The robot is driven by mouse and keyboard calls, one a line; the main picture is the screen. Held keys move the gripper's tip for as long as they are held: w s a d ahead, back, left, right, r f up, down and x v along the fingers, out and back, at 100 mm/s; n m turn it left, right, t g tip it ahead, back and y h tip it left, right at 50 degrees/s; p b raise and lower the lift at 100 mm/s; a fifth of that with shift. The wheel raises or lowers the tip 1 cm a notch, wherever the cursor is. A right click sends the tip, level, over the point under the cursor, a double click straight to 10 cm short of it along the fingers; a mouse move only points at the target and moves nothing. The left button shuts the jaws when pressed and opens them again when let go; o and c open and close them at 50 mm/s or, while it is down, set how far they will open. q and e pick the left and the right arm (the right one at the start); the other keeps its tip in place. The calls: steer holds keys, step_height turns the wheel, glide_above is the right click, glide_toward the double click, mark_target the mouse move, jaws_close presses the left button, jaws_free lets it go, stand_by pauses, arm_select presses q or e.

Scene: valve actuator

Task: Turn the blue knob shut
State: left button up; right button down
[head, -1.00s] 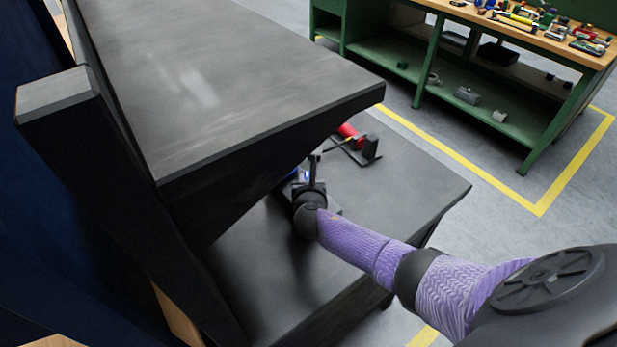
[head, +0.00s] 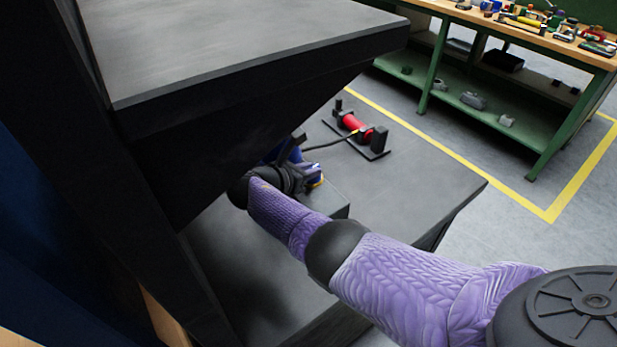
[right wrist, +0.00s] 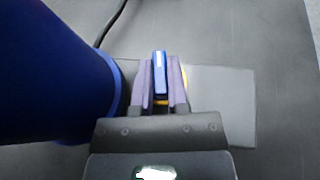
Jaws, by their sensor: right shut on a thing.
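The blue knob (right wrist: 160,72) shows in the right wrist view as a narrow upright blue piece with a light patch. My right gripper (right wrist: 161,82) is shut on it, with one finger on each side. A bit of yellow shows behind the fingers. A large dark blue cylinder (right wrist: 45,70) stands just left of the fingers. In the head view my right gripper (head: 298,165) is under the upper shelf, and it and my wrist mostly hide the valve; only bits of blue show around it. My left gripper is not in view.
The black upper shelf (head: 240,50) overhangs my right wrist closely. On the lower shelf (head: 425,185) a red cylinder (head: 355,123) sits in a black stand, with a cable running toward the valve. A green workbench (head: 520,110) with tools stands beyond, across a yellow floor line.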

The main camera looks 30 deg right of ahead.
steer(key=shift+m+g+b, duration=0.3)
steer(key=shift+g+b, duration=0.1)
steer(key=c, duration=0.6)
jaws_free()
steer(key=p+v, duration=0.2)
steer(key=v, duration=0.5)
steer(key=shift+a+r, duration=0.1)
steer(key=shift+a, duration=0.15)
